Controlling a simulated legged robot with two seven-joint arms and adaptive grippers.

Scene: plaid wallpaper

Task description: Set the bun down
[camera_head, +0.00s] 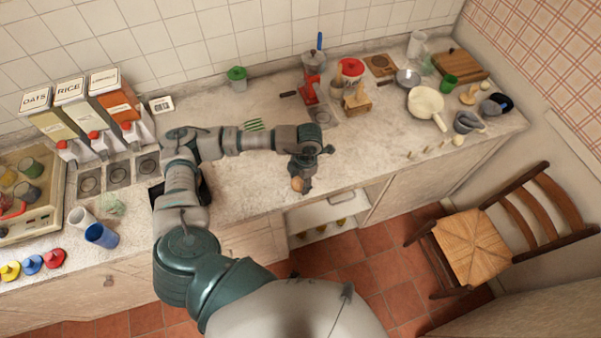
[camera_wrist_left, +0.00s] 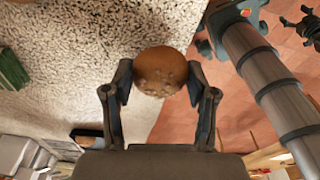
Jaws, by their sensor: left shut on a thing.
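The bun (camera_wrist_left: 160,72) is round and brown with pale specks on top. My left gripper (camera_wrist_left: 158,85) is shut on it, one finger on each side. In the head view the bun (camera_head: 297,184) shows as a small brown patch at the tip of my left gripper (camera_head: 301,182), near the front edge of the counter (camera_head: 240,175). In the wrist view the speckled counter top lies behind and left of the bun, and the red tiled floor to its right. I cannot tell the bun's height above the counter.
An open drawer (camera_head: 318,222) juts out below the counter edge, with several small things in it. A pan (camera_head: 426,103) is further right. Counter between is mostly clear.

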